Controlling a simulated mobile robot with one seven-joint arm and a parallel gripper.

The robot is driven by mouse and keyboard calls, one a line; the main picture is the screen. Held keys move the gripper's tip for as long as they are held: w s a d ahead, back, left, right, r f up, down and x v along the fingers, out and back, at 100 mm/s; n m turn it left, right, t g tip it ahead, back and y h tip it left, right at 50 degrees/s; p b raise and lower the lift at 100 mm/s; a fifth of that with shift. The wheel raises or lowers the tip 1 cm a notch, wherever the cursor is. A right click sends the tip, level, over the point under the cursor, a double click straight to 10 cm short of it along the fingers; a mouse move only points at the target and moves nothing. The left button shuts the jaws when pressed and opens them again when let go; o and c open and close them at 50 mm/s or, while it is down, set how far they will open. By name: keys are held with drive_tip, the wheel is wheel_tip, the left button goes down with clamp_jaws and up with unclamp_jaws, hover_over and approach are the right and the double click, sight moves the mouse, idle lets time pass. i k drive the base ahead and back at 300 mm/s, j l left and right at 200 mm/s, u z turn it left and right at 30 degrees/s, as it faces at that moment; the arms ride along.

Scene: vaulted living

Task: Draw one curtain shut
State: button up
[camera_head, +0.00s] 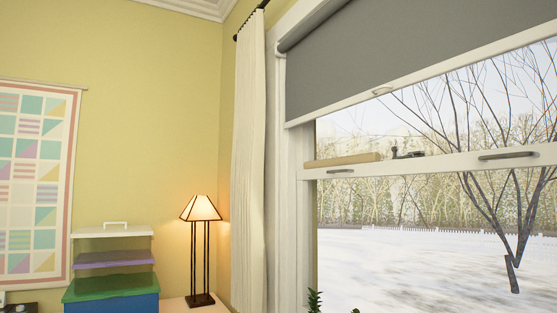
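A white curtain (249,165) hangs bunched in vertical folds at the left side of the window. Its top meets a dark curtain rod (251,19) that runs along the top of the window wall. The window (430,200) beside it is uncovered by the curtain and shows a snowy yard. A grey roller blind (400,50) covers the upper part of the window. No second curtain is in view; the right end of the window is outside the frame. My gripper is not in view.
A lit lamp (201,208) stands on a pale surface (178,304) left of the curtain. Stacked boxes (112,285) with green, purple and white lids stand further left. A plant tip (314,300) shows at the bottom, below the window. A patterned hanging (36,185) is on the left wall.

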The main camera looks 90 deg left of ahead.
sight(259, 296)
drive_tip(key=u, duration=2.6)
